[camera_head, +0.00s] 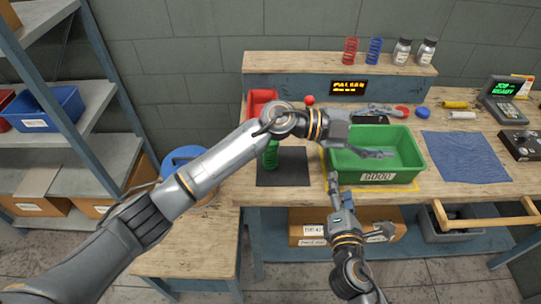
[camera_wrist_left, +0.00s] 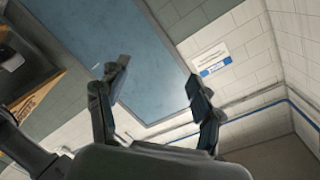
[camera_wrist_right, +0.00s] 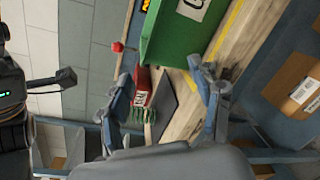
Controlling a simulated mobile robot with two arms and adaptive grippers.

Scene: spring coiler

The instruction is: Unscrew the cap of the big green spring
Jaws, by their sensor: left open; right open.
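The big green spring (camera_head: 270,156) stands on a dark mat (camera_head: 285,173) at the left of the bench. My left arm crosses in front of its upper part, and I cannot make out its cap. Its green coils show in the right wrist view (camera_wrist_right: 137,115), partly behind a finger. My left gripper (camera_head: 384,132) is open and empty above the green bin, to the right of the spring. The left wrist view shows its fingers (camera_wrist_left: 158,75) apart before the wall. My right gripper (camera_head: 359,208) is open and empty by the bench's front edge, right of the spring and below it.
The green bin (camera_head: 345,160) stands mid-bench on a yellow outline. A red bin (camera_head: 259,98) is behind the spring. A blue cloth (camera_head: 467,157) lies to the right. A raised shelf (camera_head: 290,62) holds a red spring (camera_head: 350,51), a blue spring (camera_head: 374,51) and jars.

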